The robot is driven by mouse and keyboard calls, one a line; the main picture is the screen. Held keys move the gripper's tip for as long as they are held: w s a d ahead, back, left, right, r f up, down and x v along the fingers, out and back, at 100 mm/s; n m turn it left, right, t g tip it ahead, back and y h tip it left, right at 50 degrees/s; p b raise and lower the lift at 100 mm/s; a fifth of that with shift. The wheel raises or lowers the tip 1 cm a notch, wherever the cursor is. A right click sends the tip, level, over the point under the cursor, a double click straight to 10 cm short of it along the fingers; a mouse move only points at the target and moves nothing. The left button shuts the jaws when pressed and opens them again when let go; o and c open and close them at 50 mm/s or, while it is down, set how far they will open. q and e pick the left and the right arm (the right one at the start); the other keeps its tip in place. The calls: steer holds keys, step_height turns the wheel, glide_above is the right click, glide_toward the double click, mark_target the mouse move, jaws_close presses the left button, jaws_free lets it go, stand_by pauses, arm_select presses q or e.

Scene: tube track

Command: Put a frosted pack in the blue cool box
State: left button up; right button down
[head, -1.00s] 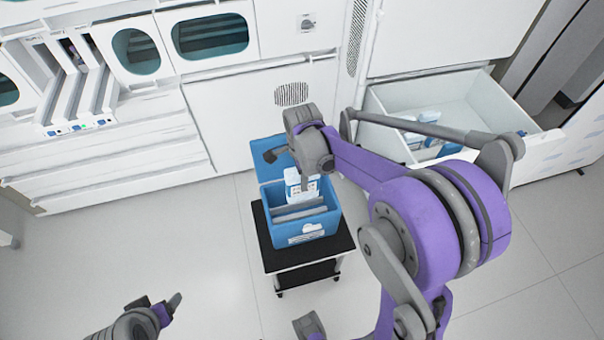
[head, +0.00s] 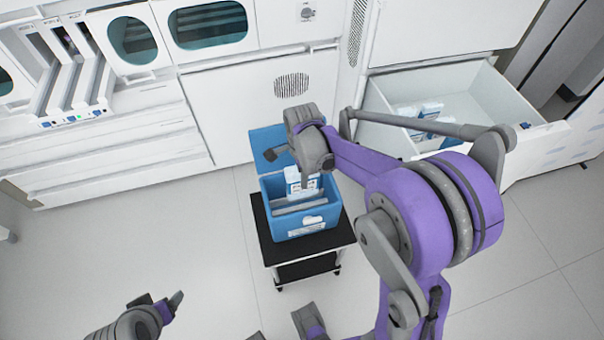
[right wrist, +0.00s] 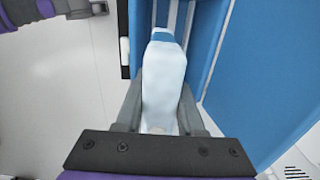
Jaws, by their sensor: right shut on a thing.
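The blue cool box (head: 283,229) stands open on a small black-topped cart, its lid tipped back. My right gripper (head: 303,176) is over the box and shut on a white pack with blue markings (head: 293,183). In the right wrist view the pale, whitish pack (right wrist: 163,85) sits between the two fingers, beside the blue box wall (right wrist: 258,95). The pack's lower end is at the box opening; whether it touches the bottom is hidden. My left gripper (head: 160,303) is at the lower left, away from the box, its fingers apart and empty.
Grey dividers (head: 299,207) lie inside the box. The black-topped cart (head: 342,233) stands on open floor. An open white drawer (head: 490,97) at the right holds several white and blue packs (head: 420,110). White cabinets line the back.

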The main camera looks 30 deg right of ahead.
mark_target(302, 196)
steer(key=shift+f+b, duration=2.9)
steer(key=shift+f, duration=1.1)
steer(key=shift+f+b, duration=1.3)
steer(key=shift+f, duration=0.5)
steer(key=shift+f+b, duration=0.85)
steer(key=shift+f, duration=0.35)
steer(key=shift+f, duration=0.1)
steer(key=shift+f+b, duration=0.95)
steer(key=shift+f, duration=0.4)
steer(key=shift+f, duration=0.1)
